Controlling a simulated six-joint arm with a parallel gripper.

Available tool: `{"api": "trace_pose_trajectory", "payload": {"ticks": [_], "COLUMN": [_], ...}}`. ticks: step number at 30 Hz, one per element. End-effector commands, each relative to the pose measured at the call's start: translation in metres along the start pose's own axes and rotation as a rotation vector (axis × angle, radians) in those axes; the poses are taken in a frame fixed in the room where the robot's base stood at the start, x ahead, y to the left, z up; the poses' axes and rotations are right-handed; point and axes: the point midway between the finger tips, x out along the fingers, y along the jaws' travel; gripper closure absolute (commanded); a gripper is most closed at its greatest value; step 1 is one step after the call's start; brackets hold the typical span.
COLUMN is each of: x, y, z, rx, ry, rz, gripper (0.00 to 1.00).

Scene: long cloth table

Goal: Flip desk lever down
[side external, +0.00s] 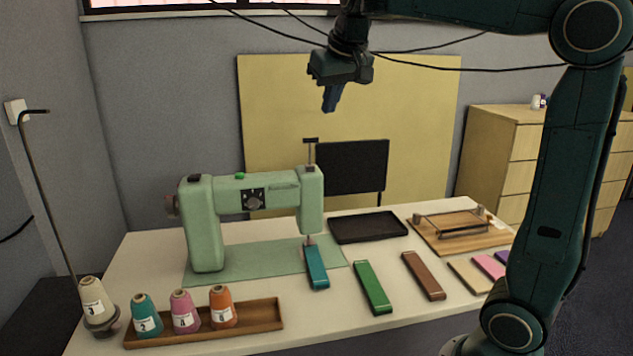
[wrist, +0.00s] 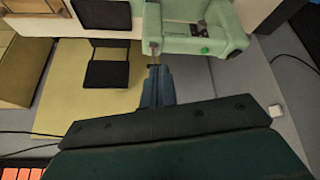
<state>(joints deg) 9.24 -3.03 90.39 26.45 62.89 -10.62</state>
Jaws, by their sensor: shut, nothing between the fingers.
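My gripper (side external: 329,108) is shut and empty, with its fingers pointing down, high above the back of the table. In the wrist view its closed fingers (wrist: 157,72) point toward the sewing machine head. A thin upright post with a dark crossbar (side external: 311,141) rises by the head of the green sewing machine (side external: 204,225), below and slightly left of my fingertips. In the wrist view the machine (wrist: 205,38) is at the upper right, and the crossbar shows just past my fingertips. I cannot tell which part is the desk lever; nothing is clearly marked as one.
Several coloured bars, including a green one (side external: 373,287), lie in front. A wooden tray (side external: 262,314) holds numbered thread cones. A wooden board (side external: 490,238) is at the right. Air around my gripper is clear.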

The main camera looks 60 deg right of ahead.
Motion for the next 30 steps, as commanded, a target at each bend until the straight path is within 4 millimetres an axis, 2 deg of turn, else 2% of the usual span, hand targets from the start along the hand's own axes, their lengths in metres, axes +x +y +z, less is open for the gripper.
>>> {"api": "trace_pose_trajectory", "payload": {"ticks": [6,18,24,30], "x": [0.016,0.054,0.073,0.083], "y": [0.009,0.028,0.037,0.042], "z": [-0.042,-0.102,-0.121,-0.13], "rx": [0.077,0.219,0.28,0.312], "ry": [-0.008,-0.019,-0.022,-0.024], "rz": [0.034,0.078,0.089,0.094], "gripper": [1.0,1.0,1.0,1.0]}}
